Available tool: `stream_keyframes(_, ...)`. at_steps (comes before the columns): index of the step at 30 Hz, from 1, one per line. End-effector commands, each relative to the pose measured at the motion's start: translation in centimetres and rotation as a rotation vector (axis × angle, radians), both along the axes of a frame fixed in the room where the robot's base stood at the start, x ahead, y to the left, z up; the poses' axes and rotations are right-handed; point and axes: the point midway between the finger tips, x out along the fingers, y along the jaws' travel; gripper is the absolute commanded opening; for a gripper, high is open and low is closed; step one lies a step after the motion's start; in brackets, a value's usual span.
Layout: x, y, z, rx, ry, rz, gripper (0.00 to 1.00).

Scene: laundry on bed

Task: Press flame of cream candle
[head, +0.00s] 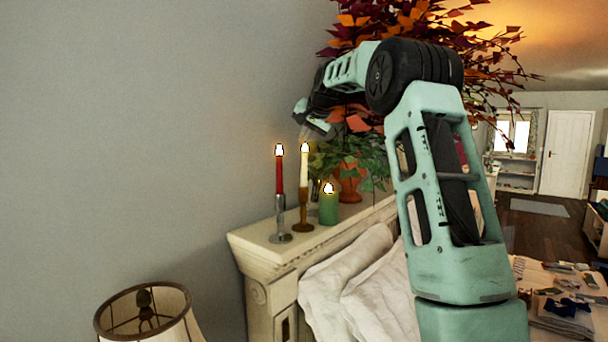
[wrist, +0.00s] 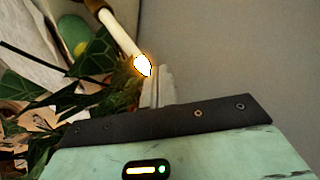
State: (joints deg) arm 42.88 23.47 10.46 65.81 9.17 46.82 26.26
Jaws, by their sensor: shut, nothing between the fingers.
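The cream candle (head: 304,172) stands upright in a brass holder on the mantel, between a red candle and a green candle. Its flame (head: 305,149) is lit. My gripper (head: 304,133) is shut and empty, with its fingertips pointing down just above this flame. In the wrist view the cream candle (wrist: 120,36) runs in from the top, and its flame (wrist: 143,65) glows right beside the fingertips (wrist: 158,75). I cannot tell whether they touch the flame.
A lit red candle (head: 280,173) in a silver holder and a lit green candle (head: 328,208) stand close by. A potted plant (head: 350,182) is right behind them on the mantel (head: 258,246). The wall (head: 150,120) is on the left. A lampshade (head: 150,315) stands below.

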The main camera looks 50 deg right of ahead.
Motion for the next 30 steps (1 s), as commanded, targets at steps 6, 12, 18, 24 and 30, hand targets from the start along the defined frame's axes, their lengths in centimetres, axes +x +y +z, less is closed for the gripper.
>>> stream_keyframes(6,0.0,0.0,0.2,0.000,0.000,0.000,0.00)
stream_keyframes(12,0.0,0.0,2.1,-0.001,0.000,-0.001,0.00)
stream_keyframes(18,0.0,-0.1,3.7,-0.001,-0.002,-0.001,0.00)
stream_keyframes(24,0.1,0.0,5.4,0.000,-0.001,0.000,0.00)
stream_keyframes(30,0.0,0.0,5.9,0.000,0.000,0.000,0.00)
